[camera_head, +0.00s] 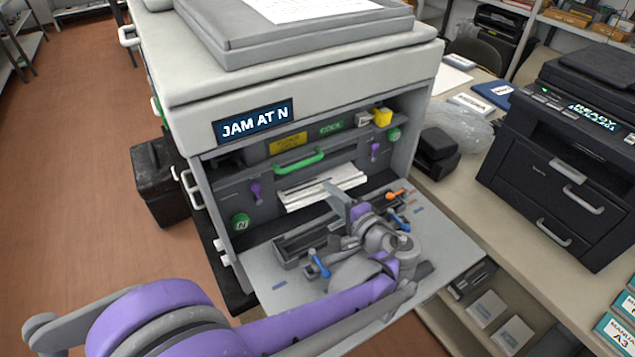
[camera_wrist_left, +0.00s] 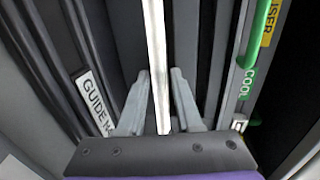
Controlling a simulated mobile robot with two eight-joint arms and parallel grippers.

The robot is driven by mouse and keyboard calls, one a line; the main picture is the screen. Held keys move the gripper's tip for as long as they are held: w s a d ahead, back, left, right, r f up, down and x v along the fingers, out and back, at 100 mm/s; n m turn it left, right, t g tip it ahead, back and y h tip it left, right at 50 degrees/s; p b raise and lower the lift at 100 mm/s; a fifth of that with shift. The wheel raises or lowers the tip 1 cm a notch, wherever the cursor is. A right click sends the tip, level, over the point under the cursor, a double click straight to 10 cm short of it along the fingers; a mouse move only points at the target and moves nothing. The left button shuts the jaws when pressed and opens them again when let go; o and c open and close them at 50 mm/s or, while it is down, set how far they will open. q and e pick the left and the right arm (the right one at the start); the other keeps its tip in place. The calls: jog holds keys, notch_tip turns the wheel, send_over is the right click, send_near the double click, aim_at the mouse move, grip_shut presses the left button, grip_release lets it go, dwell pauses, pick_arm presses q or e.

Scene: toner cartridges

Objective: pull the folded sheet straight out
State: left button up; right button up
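The folded sheet (camera_head: 325,184) is white and pleated and sticks out of the slot in the printer's open front. In the left wrist view the folded sheet (camera_wrist_left: 155,45) is a narrow white strip running down between my fingers. My left gripper (camera_head: 336,192) reaches in over the lowered door, its fingers in front of the sheet. In the wrist view my left gripper (camera_wrist_left: 160,82) has its fingers apart, one on each side of the strip, with narrow gaps beside it. Part of the sheet is hidden by my gripper. My right gripper is not in view.
The printer (camera_head: 300,85) shows "JAM AT N". A green handle (camera_head: 299,161) lies just above the sheet. The lowered door (camera_head: 275,287) carries a dark unit with a blue lever (camera_head: 319,264) and an orange lever (camera_head: 393,194). Another black printer (camera_head: 560,150) stands at right.

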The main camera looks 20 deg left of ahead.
pick_arm(q)
jog(key=c, duration=0.3)
jog(key=shift+c, duration=0.2)
jog(key=shift+s+d, duration=0.1)
jog(key=shift+f+v, duration=0.15)
jog(key=shift+v, duration=0.75)
jog(key=shift+f+v, duration=0.2)
jog(key=shift+v, duration=0.65)
jog(key=shift+f+v, duration=0.15)
jog(key=shift+v, duration=0.75)
jog(key=shift+s+d, duration=0.35)
jog(key=shift+d, duration=0.1)
grip_shut()
jog(key=shift+r, duration=0.1)
